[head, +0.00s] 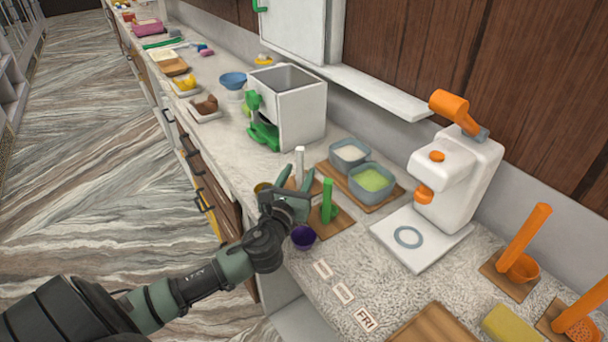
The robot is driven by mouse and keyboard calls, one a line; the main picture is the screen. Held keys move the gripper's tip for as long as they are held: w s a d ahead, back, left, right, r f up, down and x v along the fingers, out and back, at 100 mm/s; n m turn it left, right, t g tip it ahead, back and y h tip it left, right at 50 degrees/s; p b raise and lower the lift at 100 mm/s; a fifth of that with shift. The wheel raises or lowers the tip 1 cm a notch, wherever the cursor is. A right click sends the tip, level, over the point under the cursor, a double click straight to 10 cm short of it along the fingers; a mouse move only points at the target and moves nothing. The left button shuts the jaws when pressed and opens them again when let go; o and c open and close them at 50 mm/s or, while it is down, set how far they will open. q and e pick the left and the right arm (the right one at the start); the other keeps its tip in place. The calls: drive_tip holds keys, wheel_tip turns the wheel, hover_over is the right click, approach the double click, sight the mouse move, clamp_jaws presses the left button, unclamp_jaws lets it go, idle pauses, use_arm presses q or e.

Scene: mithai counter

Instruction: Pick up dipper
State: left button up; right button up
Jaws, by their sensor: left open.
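My left gripper (296,182) is open over the counter, its fingers pointing away toward the back. A white upright handle (299,162) shows between or just behind its fingertips; I cannot tell which, and its lower end is hidden. A green upright handle (327,198) stands on a small wooden board just right of the gripper. Orange-handled tools, one with a round bowl (523,267) and one with a perforated head (582,330), lie on boards at the lower right. I cannot tell for certain which of these is the dipper. My right gripper is out of view.
Two grey tubs, one white-filled (350,153) and one green-filled (371,183), stand behind the gripper. A purple cup (303,237) is close below it. A white machine (458,175) stands right, a grey-white box (288,108) farther back. Labels (366,320) lie near the front edge.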

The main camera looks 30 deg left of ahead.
use_arm(q)
drive_tip(key=p+x, duration=0.1)
drive_tip(key=x, duration=0.3)
drive_tip(key=shift+w+a+r, duration=0.1)
drive_tip(key=shift+w+a, duration=0.1)
drive_tip(key=shift+w, duration=0.15)
drive_tip(key=shift+w+a, duration=0.1)
drive_tip(key=shift+w, duration=0.2)
clamp_jaws()
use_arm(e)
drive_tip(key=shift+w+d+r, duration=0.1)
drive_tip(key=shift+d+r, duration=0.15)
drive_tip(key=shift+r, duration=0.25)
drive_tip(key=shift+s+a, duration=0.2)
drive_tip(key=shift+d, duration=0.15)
